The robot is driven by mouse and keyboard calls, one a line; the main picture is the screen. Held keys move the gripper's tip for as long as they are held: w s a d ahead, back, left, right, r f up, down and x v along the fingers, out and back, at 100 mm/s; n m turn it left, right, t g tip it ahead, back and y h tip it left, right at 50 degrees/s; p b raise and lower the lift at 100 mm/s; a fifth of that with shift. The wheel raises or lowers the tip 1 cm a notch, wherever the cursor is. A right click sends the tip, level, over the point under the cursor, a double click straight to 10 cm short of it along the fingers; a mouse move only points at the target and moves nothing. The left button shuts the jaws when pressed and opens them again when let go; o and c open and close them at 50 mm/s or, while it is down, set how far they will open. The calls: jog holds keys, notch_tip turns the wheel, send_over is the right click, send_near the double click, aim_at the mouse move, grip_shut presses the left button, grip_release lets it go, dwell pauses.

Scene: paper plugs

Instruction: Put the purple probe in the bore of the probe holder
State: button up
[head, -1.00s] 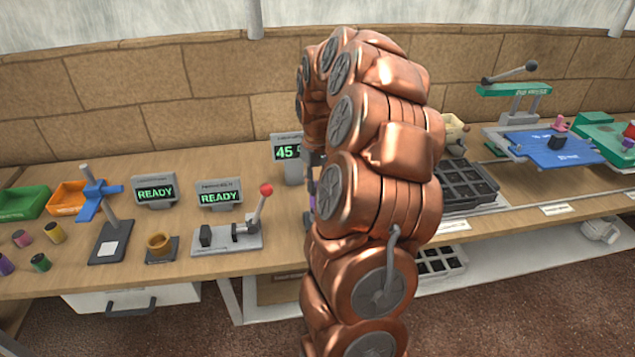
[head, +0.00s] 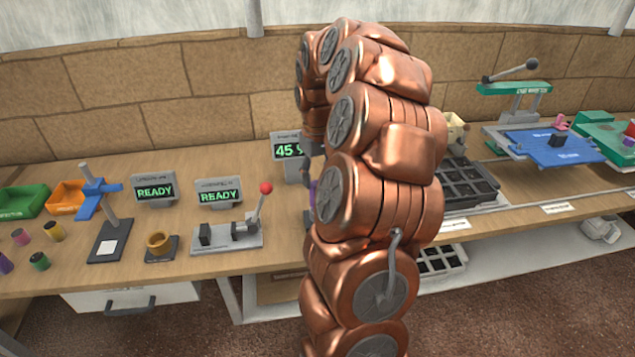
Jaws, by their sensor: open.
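A sliver of purple (head: 312,192), which may be the purple probe, shows at the left edge of my arm, just below the "45" display. Most of it is hidden behind the arm. My gripper (head: 306,176) shows only as a narrow grey part at the arm's left edge, close to the purple sliver. It is open, and I cannot tell whether it touches the purple thing. The probe holder and its bore cannot be made out; my arm covers that stretch of the bench.
Several coloured plugs (head: 40,261) lie far left. A black compartment tray (head: 465,185) is on the right.

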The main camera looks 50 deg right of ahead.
notch_tip(320, 180, up, 10)
jog(key=b, duration=0.2)
jog(key=s+a+n, duration=0.1)
jog(key=a+n, duration=0.1)
jog(key=a, duration=1)
jog(key=s+a+f+n+g, duration=0.1)
jog(key=s+a+f, duration=0.2)
jog(key=s+a, duration=0.4)
jog(key=s+a+f, duration=0.2)
jog(key=s+a, duration=0.3)
jog(key=a, duration=0.4)
jog(key=s+a+f, duration=0.4)
jog(key=s+f, duration=0.1)
jog(key=s, duration=0.5)
jog(key=shift+s+a+f+g+p, duration=0.2)
jog(key=shift+f+g+p, duration=0.1)
jog(key=shift+g, duration=0.1)
notch_tip(320, 180, up, 2)
jog(key=shift+p, duration=0.95)
